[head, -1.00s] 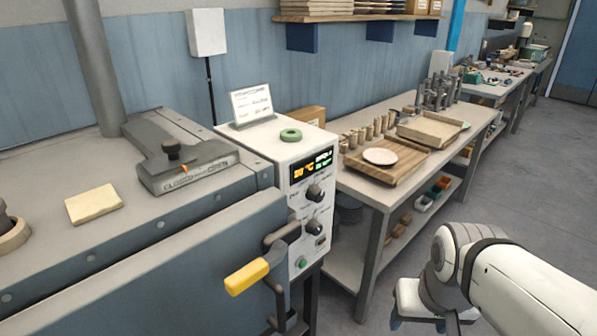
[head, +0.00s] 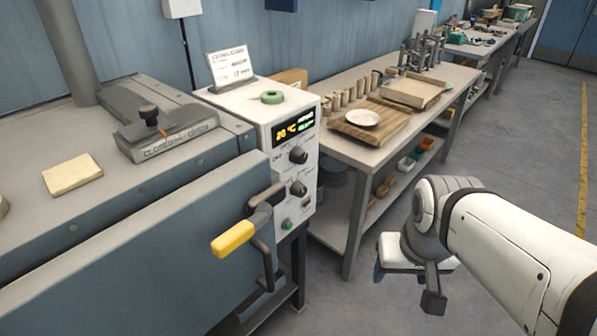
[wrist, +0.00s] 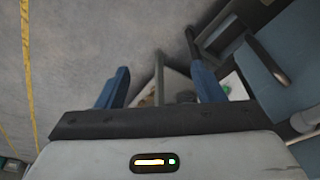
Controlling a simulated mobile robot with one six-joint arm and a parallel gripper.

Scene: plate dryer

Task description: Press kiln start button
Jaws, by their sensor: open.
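The kiln control box (head: 262,158) is a white box with a lit display and two dark knobs at the right end of the kiln. The green start button (head: 287,224) is low on its front face, beneath the knobs. The kiln door (head: 140,262) is blue-grey, with a yellow-gripped handle (head: 233,240) left of the button. My gripper (head: 405,275) hangs to the right of the control box, apart from it, over the floor. In the wrist view its two blue fingers (wrist: 162,88) are spread with nothing between them.
A workbench (head: 335,150) with a plate (head: 362,118), boards and clay pieces stands behind, right of the kiln. A green ring (head: 272,97) and a card (head: 231,68) are on the control box. Floor (head: 510,165) is open at the right.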

